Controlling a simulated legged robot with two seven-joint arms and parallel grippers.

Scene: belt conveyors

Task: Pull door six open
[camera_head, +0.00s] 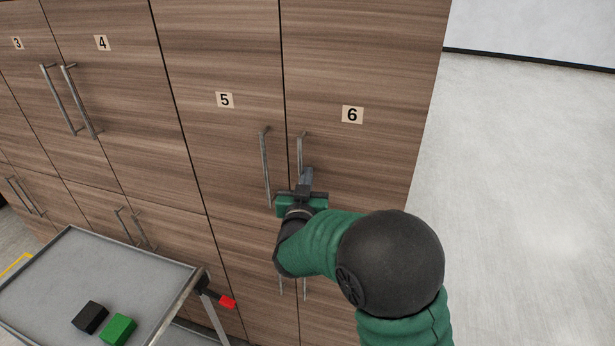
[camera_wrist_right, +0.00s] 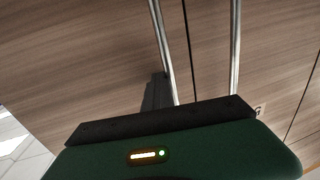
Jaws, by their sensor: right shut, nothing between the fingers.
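Door six (camera_head: 380,70) is a brown wood-grain door with a "6" label, and it looks closed, level with door five (camera_head: 215,60). Its upright metal handle (camera_head: 301,148) is near its left edge; the lower part is hidden behind my right gripper. My right gripper (camera_head: 307,175) is shut and empty, with its dark fingers right at this handle. In the right wrist view the dark fingers (camera_wrist_right: 155,93) lie against or just beside one metal bar (camera_wrist_right: 163,45); I cannot tell whether they touch. My left gripper is not in view.
Door five's handle (camera_head: 265,165) stands close on the left of door six's. A grey cart (camera_head: 60,280) with a black block (camera_head: 90,317) and a green block (camera_head: 118,329) stands at lower left. The floor (camera_head: 520,200) right of the cabinet is clear.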

